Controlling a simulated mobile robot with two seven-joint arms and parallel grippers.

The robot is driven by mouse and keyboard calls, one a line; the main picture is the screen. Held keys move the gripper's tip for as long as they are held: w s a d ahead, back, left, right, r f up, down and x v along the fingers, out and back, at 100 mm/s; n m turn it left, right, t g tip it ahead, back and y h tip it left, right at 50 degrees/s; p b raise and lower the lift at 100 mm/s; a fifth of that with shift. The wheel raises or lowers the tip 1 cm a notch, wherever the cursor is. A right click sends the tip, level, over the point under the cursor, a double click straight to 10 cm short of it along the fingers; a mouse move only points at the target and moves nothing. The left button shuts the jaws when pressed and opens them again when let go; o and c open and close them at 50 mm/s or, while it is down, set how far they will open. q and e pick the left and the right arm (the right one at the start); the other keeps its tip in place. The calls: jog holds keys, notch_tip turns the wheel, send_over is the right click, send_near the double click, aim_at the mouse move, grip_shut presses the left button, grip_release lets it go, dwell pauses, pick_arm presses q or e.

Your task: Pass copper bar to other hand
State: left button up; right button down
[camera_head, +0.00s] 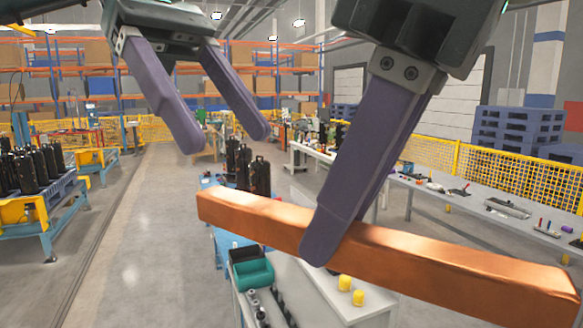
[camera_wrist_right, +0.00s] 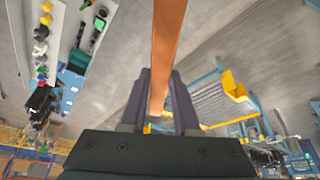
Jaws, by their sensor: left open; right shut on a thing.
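The copper bar (camera_head: 440,262) is a long square orange-brown bar, held up in the air across the lower right of the head view. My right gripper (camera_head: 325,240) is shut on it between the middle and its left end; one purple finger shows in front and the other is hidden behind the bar. In the right wrist view the bar (camera_wrist_right: 168,40) runs upward from between the two fingers (camera_wrist_right: 160,95).
Below the bar stands a workbench (camera_head: 300,290) with a teal bin (camera_head: 254,274) and yellow parts (camera_head: 345,282). A long table (camera_head: 470,210) with tools runs at the right by a yellow fence (camera_head: 500,170).

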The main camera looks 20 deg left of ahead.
aim_at(279, 204)
pick_arm(q)
jog(key=x, duration=0.7)
jog(key=c, duration=1)
pick_arm(e)
jog(key=shift+s, duration=0.1)
pick_arm(q)
grip_shut()
pick_arm(e)
jog(key=shift+a, duration=0.1)
pick_arm(q)
jog(key=shift+w, duration=0.1)
pick_arm(e)
jog(key=shift+s, duration=0.1)
pick_arm(q)
jog(key=shift+r, duration=0.1)
pick_arm(e)
jog(key=c, duration=1)
grip_release()
jog(key=o, duration=0.4)
jog(key=shift+o, duration=0.2)
